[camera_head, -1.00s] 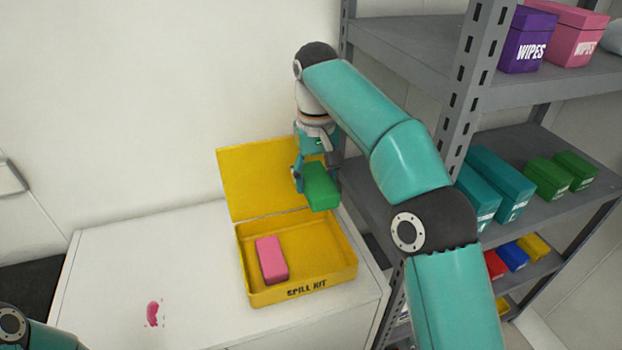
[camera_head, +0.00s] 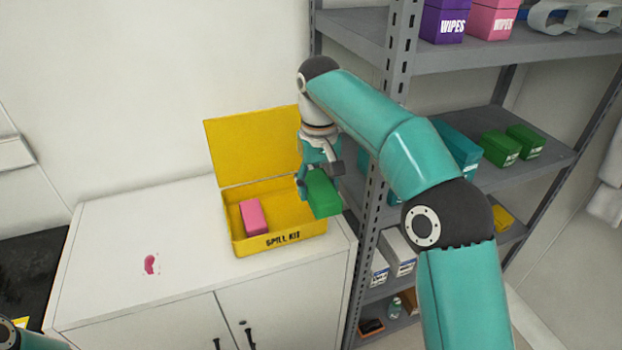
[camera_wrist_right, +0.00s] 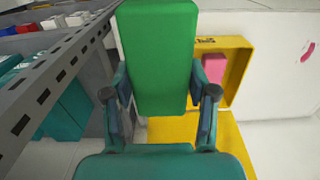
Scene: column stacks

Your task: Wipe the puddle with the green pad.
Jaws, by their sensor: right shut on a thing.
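The green pad (camera_head: 322,194) is held by my right gripper (camera_head: 318,183), above the right side of the open yellow spill kit (camera_head: 282,240). In the right wrist view, the green pad (camera_wrist_right: 157,58) sits between the two fingers of the gripper (camera_wrist_right: 160,95), which are shut on it. The pink puddle (camera_head: 151,264) is a small smear on the white cabinet top, left of the kit and well apart from the pad. It also shows at the right edge of the wrist view (camera_wrist_right: 308,52). My left gripper is not in view; only a bit of its arm shows at bottom left.
A pink pad (camera_head: 253,217) lies in the spill kit, whose lid (camera_head: 252,148) stands open behind. A grey metal shelf (camera_head: 398,95) with boxes rises close to the right of the cabinet (camera_head: 175,285). The cabinet top around the puddle is clear.

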